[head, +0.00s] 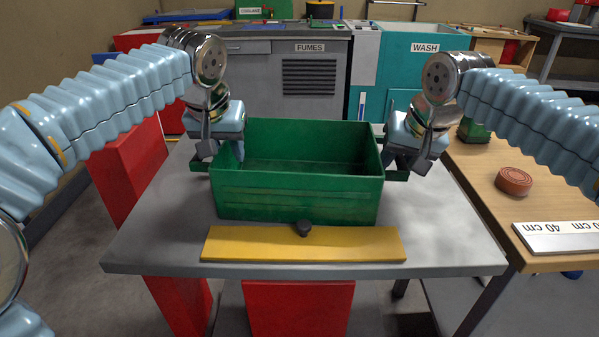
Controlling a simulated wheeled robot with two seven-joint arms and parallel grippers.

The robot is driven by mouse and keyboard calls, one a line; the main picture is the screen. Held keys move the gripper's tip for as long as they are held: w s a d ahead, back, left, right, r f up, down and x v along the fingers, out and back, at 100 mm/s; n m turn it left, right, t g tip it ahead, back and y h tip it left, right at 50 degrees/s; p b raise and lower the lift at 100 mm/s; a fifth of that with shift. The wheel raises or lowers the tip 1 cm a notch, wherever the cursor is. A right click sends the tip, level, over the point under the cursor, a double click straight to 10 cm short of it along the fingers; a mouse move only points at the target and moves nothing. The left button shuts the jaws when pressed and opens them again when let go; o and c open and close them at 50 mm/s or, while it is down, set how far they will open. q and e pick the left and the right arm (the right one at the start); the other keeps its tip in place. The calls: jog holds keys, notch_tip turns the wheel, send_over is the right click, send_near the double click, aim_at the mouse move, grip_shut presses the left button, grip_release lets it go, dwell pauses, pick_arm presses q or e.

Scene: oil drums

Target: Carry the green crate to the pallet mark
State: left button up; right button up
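The green crate (297,196) is an open-topped box standing upright on the grey table (150,235). Its inside looks empty from here. Short green handles stick out at its left and right ends. My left gripper (222,150) is at the left end, pointing down over the left handle. My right gripper (405,160) is at the right end, pointing down over the right handle (398,176). The fingertips are partly hidden, so I cannot tell whether either is closed on a handle. I cannot make out a marking that is clearly the pallet mark.
A wooden table (475,180) on the right holds a reddish round disc (514,181) and a white ruler (560,236). Cabinets labelled FUMES (310,75) and WASH (425,70) stand behind.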

pick_arm(q)
jog(key=shift+f, duration=0.2)
pick_arm(e)
jog(key=shift+w+f, duration=0.1)
jog(key=shift+f, duration=0.1)
pick_arm(q)
grip_shut()
pick_arm(e)
grip_shut()
pick_arm(q)
jog(key=shift+r, duration=0.1)
